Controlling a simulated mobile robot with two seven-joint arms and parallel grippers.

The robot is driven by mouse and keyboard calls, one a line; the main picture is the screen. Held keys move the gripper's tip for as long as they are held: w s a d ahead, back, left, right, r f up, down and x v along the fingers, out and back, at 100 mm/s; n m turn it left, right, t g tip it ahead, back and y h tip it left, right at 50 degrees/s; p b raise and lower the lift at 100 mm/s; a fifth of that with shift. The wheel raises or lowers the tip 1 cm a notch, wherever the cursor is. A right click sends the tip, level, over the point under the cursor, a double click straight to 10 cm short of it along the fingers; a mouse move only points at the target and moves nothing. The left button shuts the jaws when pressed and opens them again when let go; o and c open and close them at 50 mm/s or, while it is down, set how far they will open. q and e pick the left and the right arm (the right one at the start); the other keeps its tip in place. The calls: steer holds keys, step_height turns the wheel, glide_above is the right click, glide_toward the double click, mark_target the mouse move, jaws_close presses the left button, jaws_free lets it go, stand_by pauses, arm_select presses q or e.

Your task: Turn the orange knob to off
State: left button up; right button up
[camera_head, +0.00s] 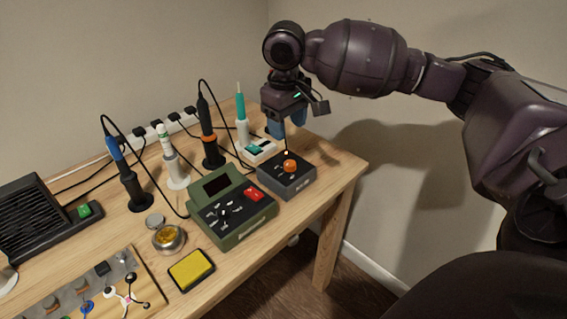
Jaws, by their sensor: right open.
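The orange knob (290,166) sits on top of a small dark grey box (296,186) near the right end of the table. A small light dot shows just above the knob. My right gripper (287,127) points down behind and just above the box, with its blue fingers near the knob but apart from it. It is open and holds nothing I can see. The knob's pointer and markings are too small to read. My left gripper is not in view.
A green station (232,215) with a red switch stands left of the box. Several soldering irons in stands, including a teal one (241,120), line the back. A yellow sponge (191,270) lies at the front. The table's right edge (345,185) is close to the box.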

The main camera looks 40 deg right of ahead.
steer(key=b, duration=0.1)
glide_above(290, 163)
steer(key=f, duration=0.4)
steer(key=shift+a+f, duration=0.1)
steer(key=shift+a, duration=0.15)
step_height(290, 163, down, 5)
steer(key=shift+d+f+b, duration=0.1)
steer(key=shift+d+b, duration=0.05)
steer(key=shift+b, duration=0.95)
steer(key=shift+f, duration=0.6)
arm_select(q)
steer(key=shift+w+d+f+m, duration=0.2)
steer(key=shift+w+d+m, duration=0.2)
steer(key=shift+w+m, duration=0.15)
arm_select(e)
steer(key=shift+c, duration=0.6)
steer(key=c, duration=0.8)
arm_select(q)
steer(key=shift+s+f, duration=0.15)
